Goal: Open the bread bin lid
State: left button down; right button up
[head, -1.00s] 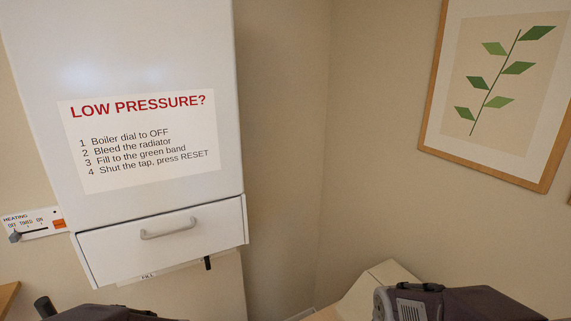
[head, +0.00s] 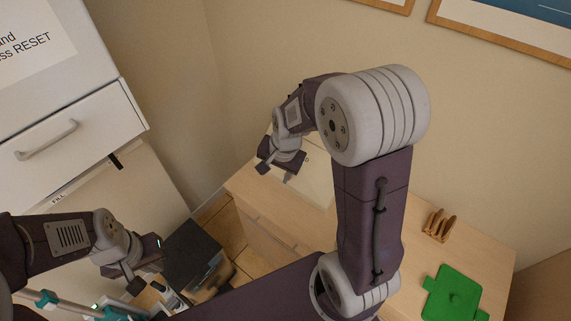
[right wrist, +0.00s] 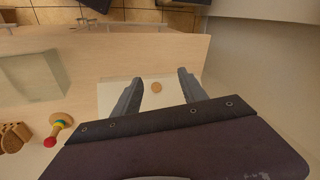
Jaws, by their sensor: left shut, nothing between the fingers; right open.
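A pale cream box, seemingly the bread bin (head: 314,172), stands at the far left end of the wooden counter, partly hidden by my right arm. In the right wrist view its pale surface (right wrist: 112,98) lies beneath the fingers, with a round wooden knob (right wrist: 156,87) showing between them. The lid looks shut. My right gripper (head: 277,173) is open and empty above the box; its fingers also show in the right wrist view (right wrist: 157,88). They seem apart from the knob. My left gripper (head: 146,275) is shut and empty at lower left, away from the counter.
A pale greenish block (right wrist: 30,82) and a red-tipped item (right wrist: 58,127) show in the wrist view. A white cabinet (head: 70,125) and a dark box (head: 192,255) are left.

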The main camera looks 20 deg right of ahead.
jog(key=w+d+f+m+p, duration=0.2)
jog(key=w+d+m, duration=0.25)
jog(key=w, duration=0.25)
jog(key=shift+m+g, duration=0.35)
jog(key=shift+g, duration=0.15)
jog(key=d+f, duration=0.1)
jog(key=f, duration=0.3)
jog(key=d+f+p, duration=0.1)
jog(key=f, duration=0.3)
jog(key=d+f, duration=0.1)
jog(key=f, duration=0.3)
jog(key=shift+w+d+p, duration=0.25)
jog(key=shift+w+p, duration=0.1)
jog(key=shift+p, duration=0.05)
jog(key=shift+f, duration=0.2)
jog(key=shift+a, duration=0.1)
grip_shut()
